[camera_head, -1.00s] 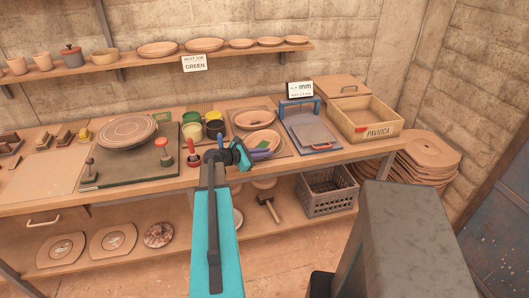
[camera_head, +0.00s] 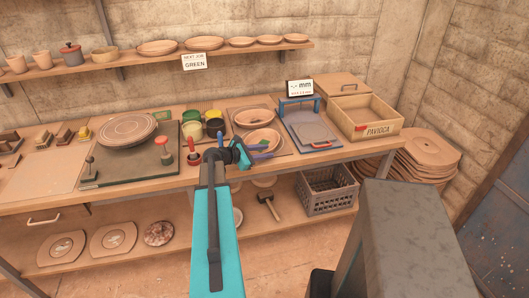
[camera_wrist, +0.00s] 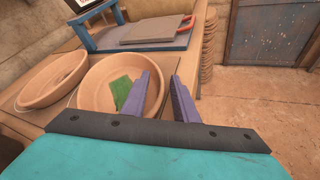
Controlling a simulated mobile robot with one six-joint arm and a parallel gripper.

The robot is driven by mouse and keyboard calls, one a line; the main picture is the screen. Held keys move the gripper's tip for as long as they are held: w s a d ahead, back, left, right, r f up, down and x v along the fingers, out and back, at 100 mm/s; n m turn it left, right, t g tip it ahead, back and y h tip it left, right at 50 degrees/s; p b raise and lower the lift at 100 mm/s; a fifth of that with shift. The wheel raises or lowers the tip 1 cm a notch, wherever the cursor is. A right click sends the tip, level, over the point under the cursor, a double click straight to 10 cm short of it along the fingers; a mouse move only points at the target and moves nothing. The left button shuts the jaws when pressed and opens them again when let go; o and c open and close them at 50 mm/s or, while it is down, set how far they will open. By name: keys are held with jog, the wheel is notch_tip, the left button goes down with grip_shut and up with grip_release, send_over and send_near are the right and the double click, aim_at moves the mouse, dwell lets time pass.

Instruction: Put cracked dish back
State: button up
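Two round clay dishes stand side by side on a board on the bench. The back dish (camera_head: 254,117) also shows at the left in the wrist view (camera_wrist: 52,80). The front dish (camera_head: 262,136) is in the middle of the wrist view (camera_wrist: 92,92) and has a green patch (camera_wrist: 121,90) inside. I cannot make out a crack in either dish. My gripper (camera_head: 262,151) is open at the front dish's near right side. In the wrist view (camera_wrist: 161,76) its left purple finger overlaps the dish's rim and its right finger is outside; contact cannot be told.
A blue-framed gauge (camera_head: 311,132) and a PAVIOCA crate (camera_head: 370,126) stand to the right. Coloured pots (camera_head: 214,127) and a red-topped tool (camera_head: 193,152) stand to the left. A wall shelf (camera_head: 215,56) holds more dishes. The lower shelf holds a grey basket (camera_head: 328,196).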

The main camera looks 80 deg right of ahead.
jog(key=b+v, duration=0.2)
jog(key=v, duration=1)
jog(key=shift+b, duration=0.3)
jog(key=shift+s+f, duration=0.1)
dwell(0.3)
